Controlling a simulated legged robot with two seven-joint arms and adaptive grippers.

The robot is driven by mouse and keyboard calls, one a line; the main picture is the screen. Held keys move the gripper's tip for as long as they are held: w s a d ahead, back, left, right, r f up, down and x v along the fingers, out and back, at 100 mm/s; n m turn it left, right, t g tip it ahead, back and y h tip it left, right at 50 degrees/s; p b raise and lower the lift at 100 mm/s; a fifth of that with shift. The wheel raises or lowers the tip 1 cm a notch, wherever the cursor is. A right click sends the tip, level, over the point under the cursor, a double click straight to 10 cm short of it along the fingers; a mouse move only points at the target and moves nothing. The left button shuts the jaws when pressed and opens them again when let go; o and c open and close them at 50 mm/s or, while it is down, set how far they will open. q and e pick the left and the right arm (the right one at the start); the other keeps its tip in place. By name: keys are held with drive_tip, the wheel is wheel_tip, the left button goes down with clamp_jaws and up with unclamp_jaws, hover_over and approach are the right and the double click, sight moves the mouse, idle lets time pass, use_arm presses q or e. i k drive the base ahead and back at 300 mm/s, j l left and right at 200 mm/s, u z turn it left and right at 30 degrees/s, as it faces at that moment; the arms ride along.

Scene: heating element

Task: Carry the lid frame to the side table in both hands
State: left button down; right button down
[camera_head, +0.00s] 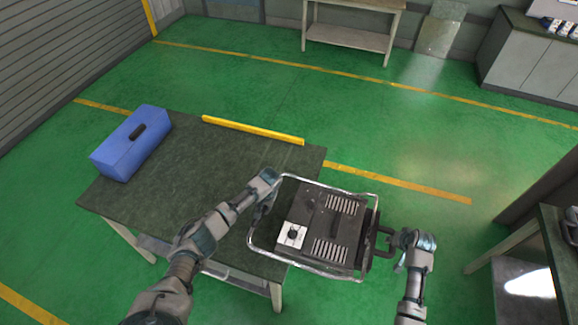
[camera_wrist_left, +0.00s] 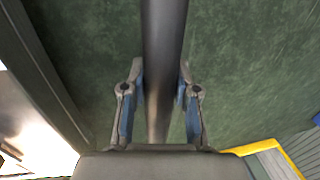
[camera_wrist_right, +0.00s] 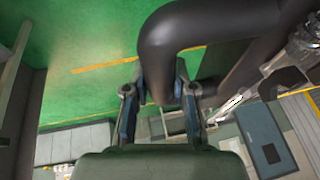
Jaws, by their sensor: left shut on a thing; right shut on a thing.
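The lid frame (camera_head: 322,225) is a dark box with vents and a white dial plate, ringed by silver tube. It is over the right edge of the dark table (camera_head: 185,165), partly past it. My left gripper (camera_head: 262,205) is shut on its left bar, a grey tube (camera_wrist_left: 163,60) in the left wrist view. My right gripper (camera_head: 394,243) is shut on the black handle (camera_head: 383,240) at its right side; this thick bent bar (camera_wrist_right: 205,22) fills the top of the right wrist view. I cannot tell which table the task calls the side table.
A blue toolbox (camera_head: 133,143) and a yellow bar (camera_head: 252,130) lie on the dark table. Another dark-topped table (camera_head: 552,240) stands at the right edge, partly cut off. Green floor (camera_head: 450,220) is clear between. A bench (camera_head: 352,38) and cabinets (camera_head: 530,65) stand at the back.

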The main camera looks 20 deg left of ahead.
sight(219, 184)
drive_tip(key=i+j, duration=0.1)
drive_tip(key=j, duration=1.15)
drive_tip(key=i+j, duration=0.15)
drive_tip(key=j, duration=1.1)
drive_tip(key=i, duration=0.05)
